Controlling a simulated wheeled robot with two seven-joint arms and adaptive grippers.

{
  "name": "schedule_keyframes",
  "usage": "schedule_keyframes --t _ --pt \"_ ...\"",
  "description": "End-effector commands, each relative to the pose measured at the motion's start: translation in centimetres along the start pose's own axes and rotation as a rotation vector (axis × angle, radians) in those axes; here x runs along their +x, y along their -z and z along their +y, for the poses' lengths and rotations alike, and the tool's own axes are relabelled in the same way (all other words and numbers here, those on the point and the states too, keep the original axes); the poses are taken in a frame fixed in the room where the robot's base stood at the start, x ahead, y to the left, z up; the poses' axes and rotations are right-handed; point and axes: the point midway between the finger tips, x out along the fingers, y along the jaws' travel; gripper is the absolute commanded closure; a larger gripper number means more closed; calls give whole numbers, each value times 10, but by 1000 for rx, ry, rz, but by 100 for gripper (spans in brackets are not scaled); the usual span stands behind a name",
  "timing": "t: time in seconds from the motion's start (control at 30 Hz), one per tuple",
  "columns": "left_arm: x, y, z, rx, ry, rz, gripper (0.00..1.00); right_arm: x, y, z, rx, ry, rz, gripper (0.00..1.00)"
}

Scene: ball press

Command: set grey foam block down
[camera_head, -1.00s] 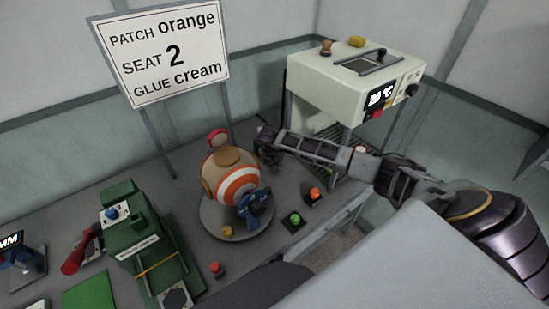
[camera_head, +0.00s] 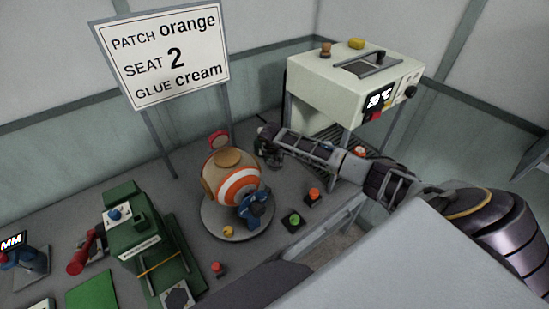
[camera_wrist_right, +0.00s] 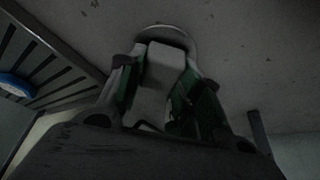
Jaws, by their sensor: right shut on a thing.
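My right gripper (camera_head: 266,150) reaches over the grey bench, just right of the striped ball, with its arm coming in from the right. In the right wrist view my right gripper (camera_wrist_right: 165,82) is shut on the grey foam block (camera_wrist_right: 167,62). The block is a pale box shape between the two fingers. A pale curved rim shows behind it on the grey surface; I cannot tell whether the block touches that rim or the surface. In the head view the block is too small and hidden to make out. My left gripper is not in view.
The orange-striped ball (camera_head: 236,186) sits on a round grey plate (camera_head: 215,225). A cream oven (camera_head: 330,90) stands on legs over a slatted rack (camera_wrist_right: 45,75). Green and orange buttons (camera_head: 294,219) are in front. A green press (camera_head: 145,235) and a sign (camera_head: 165,50) are left.

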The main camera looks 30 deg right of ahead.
Motion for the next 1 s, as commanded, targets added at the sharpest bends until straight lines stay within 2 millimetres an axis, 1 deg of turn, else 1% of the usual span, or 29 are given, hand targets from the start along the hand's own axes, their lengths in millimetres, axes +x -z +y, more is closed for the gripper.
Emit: schedule_keyframes --t 0.27,0.47,0.5,0.63,1.0 --pt "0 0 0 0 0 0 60 1 -1 0 -1 0 0 80" --pt "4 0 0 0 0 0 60 4 -2 0 -1 0 0 80" --pt "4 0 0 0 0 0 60 4 -2 0 -1 0 0 60" --pt "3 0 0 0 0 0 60 4 -2 0 -1 0 0 44" --pt "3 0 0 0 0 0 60 3 -2 0 -1 0 0 44"
